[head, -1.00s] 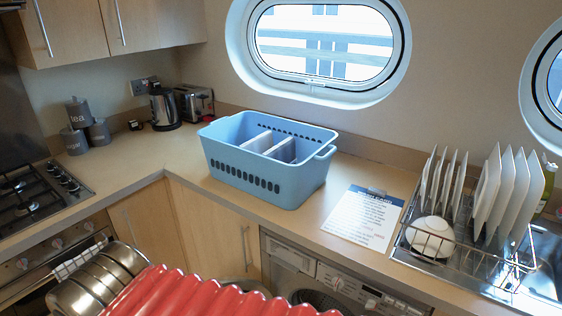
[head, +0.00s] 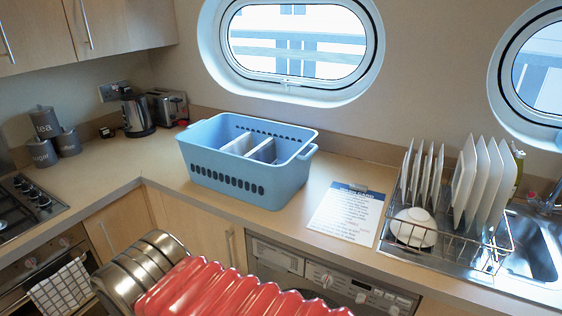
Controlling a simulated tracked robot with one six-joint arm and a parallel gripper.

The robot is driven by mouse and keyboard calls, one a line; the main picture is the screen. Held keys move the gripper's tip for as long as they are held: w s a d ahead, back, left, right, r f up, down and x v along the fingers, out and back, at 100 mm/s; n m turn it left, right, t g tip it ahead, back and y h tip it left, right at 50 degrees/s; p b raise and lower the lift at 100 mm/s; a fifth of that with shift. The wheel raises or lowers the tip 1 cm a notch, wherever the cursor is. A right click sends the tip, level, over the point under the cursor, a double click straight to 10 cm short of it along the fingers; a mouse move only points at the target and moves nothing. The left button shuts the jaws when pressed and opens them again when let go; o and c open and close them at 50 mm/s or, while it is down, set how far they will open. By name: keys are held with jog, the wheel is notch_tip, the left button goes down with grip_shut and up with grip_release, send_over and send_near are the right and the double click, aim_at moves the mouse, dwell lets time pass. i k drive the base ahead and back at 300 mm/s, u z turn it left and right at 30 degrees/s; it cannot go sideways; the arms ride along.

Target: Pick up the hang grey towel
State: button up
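A white and grey checked towel (head: 62,290) hangs over the oven door handle at the lower left of the head view. Its lower end runs close to the bottom edge of the picture. No gripper fingers can be made out. Silver ribbed and red ridged parts at the bottom middle seem to belong to my arm. They are to the right of the towel and do not appear to touch it.
A hob (head: 25,205) sits above the oven. A blue basket (head: 240,180), a printed sheet (head: 345,212) and a dish rack (head: 500,240) with plates stand on the counter. A washing machine (head: 330,280) is below. Canisters (head: 45,122), a kettle (head: 137,112) and a toaster (head: 168,105) stand at the back left.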

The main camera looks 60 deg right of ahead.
aim_at(266, 152)
jog(key=z, duration=0.2)
jog(key=i, duration=1)
jog(key=z, duration=0.05)
